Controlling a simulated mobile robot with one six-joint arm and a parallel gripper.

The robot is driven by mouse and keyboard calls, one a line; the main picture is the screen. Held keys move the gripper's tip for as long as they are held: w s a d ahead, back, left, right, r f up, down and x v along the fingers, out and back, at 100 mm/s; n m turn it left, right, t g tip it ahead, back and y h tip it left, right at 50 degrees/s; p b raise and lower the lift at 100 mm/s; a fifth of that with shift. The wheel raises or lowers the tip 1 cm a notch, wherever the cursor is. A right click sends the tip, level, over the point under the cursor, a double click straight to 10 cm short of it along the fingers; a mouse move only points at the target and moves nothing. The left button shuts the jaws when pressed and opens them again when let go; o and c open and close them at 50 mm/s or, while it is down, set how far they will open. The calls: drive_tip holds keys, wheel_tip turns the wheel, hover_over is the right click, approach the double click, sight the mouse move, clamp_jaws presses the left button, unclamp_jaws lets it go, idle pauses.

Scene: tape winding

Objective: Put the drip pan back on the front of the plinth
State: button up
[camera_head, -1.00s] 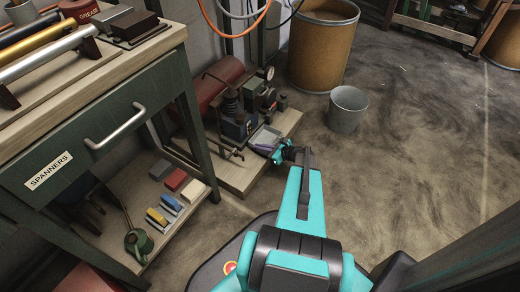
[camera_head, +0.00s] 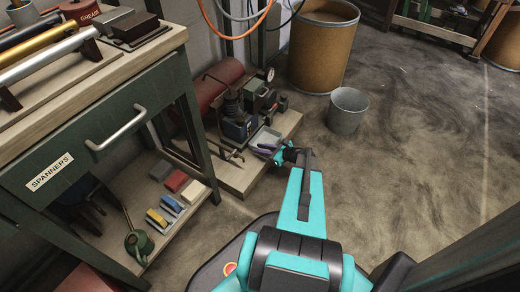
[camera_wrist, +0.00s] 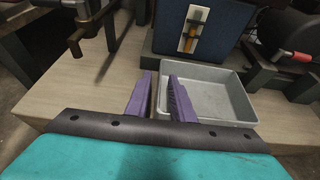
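The drip pan (camera_head: 267,135) is a shallow grey tray on the front of the wooden plinth (camera_head: 238,178), beside the dark blue machine block. In the wrist view the pan (camera_wrist: 222,98) lies flat, right of centre, in front of the block. My gripper (camera_head: 266,148) reaches the pan's near side. Its two purple fingers (camera_wrist: 160,80) stand apart at the pan's left end, the right one over the pan's inside and the left one outside it. A gap shows between the fingertips. Whether they touch the rim is hard to tell.
The blue machine block (camera_wrist: 203,28) stands directly behind the pan. A dark pipe fitting (camera_wrist: 90,30) rises to the left. A grey bucket (camera_head: 347,110) and a large brown drum (camera_head: 322,45) stand on the floor to the right. The workbench (camera_head: 120,125) is at left.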

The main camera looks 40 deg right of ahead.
drive_tip(key=p+v, duration=0.3)
drive_tip(key=v, duration=0.8)
drive_tip(key=shift+s, duration=0.2)
drive_tip(key=shift+r, duration=0.15)
idle(0.4)
drive_tip(key=a+r+n+g+y+p, duration=0.25)
drive_tip(key=a+n+g+p, duration=0.4)
drive_tip(key=a, duration=0.95)
drive_tip(key=a+r+n+g+y+p, duration=0.2)
drive_tip(key=a+r+n+g+p, duration=0.2)
drive_tip(key=a+n+p, duration=0.85)
drive_tip(key=s+a+r+n+g+h+p, duration=0.7)
drive_tip(key=s+a+r+n+g+p, duration=0.1)
drive_tip(key=s+a+r+n+p, duration=0.5)
drive_tip(key=s+a+r+n, duration=0.1)
drive_tip(key=s+a, duration=0.1)
drive_tip(key=s, duration=0.1)
drive_tip(key=shift+a+r+h, duration=0.2)
drive_tip(key=shift+r+h, duration=0.15)
drive_tip(key=shift+r, duration=0.05)
